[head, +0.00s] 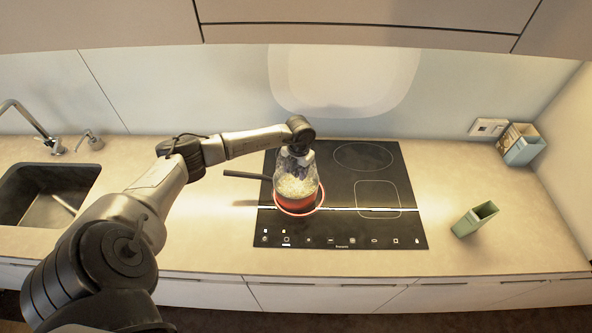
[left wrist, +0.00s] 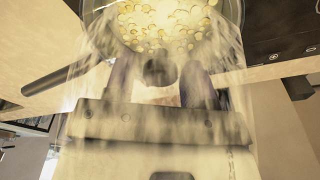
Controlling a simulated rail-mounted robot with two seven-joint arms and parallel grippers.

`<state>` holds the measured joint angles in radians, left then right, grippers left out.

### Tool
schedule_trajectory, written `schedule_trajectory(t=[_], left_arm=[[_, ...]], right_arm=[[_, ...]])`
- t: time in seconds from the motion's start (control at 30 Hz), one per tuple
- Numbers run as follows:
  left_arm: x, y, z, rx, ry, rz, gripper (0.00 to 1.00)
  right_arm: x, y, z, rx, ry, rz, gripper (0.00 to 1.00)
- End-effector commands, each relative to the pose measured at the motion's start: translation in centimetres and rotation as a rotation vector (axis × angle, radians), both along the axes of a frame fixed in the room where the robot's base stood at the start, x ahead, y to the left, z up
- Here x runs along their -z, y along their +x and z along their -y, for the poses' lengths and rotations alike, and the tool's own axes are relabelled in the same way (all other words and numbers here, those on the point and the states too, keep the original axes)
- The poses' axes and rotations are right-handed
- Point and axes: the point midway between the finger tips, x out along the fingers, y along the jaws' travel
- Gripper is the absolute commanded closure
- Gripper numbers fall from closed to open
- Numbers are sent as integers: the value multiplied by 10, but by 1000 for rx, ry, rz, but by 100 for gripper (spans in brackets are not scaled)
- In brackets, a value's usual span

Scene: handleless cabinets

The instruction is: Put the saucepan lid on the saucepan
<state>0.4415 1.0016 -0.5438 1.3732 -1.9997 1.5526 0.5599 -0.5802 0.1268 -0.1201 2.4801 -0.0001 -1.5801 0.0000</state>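A red saucepan (head: 296,204) with a long black handle pointing left stands on the left front zone of the black cooktop. Pale yellow bubbling contents (left wrist: 165,22) show at the top of the left wrist view. My left gripper (head: 296,153) points down over the pan, wrapped in steam. In the left wrist view its two fingers (left wrist: 160,85) stand on either side of a dark round knob (left wrist: 160,70), which looks like that of a clear lid. Steam hides whether the fingers touch the knob and whether the lid rests on the rim. My right gripper is not in view.
The cooktop (head: 383,226) is otherwise bare. A sink (head: 60,181) with a tap lies at the far left. A green open container (head: 474,220) stands right of the cooktop, and a box (head: 520,145) stands in the back right corner. Wall cabinets (head: 360,25) hang above.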

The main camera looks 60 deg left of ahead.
Motion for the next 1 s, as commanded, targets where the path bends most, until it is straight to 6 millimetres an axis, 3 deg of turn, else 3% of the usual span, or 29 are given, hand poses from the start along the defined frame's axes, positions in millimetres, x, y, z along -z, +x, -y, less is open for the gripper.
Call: schedule_trajectory(t=[0.13, 0.47, 1.0], left_arm=[[0, 0, 0, 0, 0, 0, 37], [-6, 1, -1, 0, 0, 1, 37], [-102, 12, -6, 0, 2, 4, 37]], right_arm=[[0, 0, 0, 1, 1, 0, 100], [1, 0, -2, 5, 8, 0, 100], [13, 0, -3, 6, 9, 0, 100]])
